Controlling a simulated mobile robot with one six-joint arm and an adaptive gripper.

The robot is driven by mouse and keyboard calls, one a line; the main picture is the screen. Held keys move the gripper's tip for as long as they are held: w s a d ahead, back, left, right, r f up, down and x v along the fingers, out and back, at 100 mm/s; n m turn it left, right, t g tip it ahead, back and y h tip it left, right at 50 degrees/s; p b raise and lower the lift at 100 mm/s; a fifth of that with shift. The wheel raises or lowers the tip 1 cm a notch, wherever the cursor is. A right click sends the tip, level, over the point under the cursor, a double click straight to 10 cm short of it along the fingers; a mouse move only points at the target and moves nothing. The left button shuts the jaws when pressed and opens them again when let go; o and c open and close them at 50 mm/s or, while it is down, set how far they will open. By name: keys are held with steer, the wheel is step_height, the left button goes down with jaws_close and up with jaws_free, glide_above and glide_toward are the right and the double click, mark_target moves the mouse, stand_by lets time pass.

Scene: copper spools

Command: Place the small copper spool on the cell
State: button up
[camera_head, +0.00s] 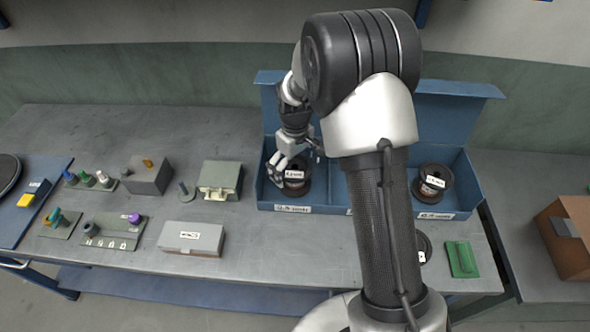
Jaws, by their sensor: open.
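A dark spool (304,187) with a white label sits in the left cell of the blue bin (268,197). My gripper (291,164) is open, directly above and partly over this spool; I cannot tell whether its fingers touch it. A second dark spool with reddish winding (433,184) sits in the right cell. A third spool (425,247) lies on the table in front of the bin, mostly hidden behind my arm. The middle cell is largely hidden by my arm. The spools' sizes are hard to compare from here.
A green block (462,259) lies at the table's front right. A grey labelled box (192,238), a grey-green box (220,180), a dark block (147,175) and small-part holders (112,231) stand on the left. A brown box (567,235) is far right. The table's back left is clear.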

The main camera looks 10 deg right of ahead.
steer(key=s+r+m+t+p, duration=0.1)
steer(key=s+r+p, duration=0.3)
steer(key=r, duration=1.5)
steer(key=s+r+m+t, duration=0.1)
steer(key=s+r, duration=0.3)
steer(key=s, duration=0.8)
steer(key=s+r+m+t+b, duration=0.1)
steer(key=s+r+m+t, duration=0.1)
steer(key=s, duration=1.1)
steer(key=shift+s+d+r+m+t, duration=0.15)
steer(key=shift+r+m+t, duration=0.15)
steer(key=shift+r+m, duration=0.5)
steer(key=shift+d+r, duration=0.1)
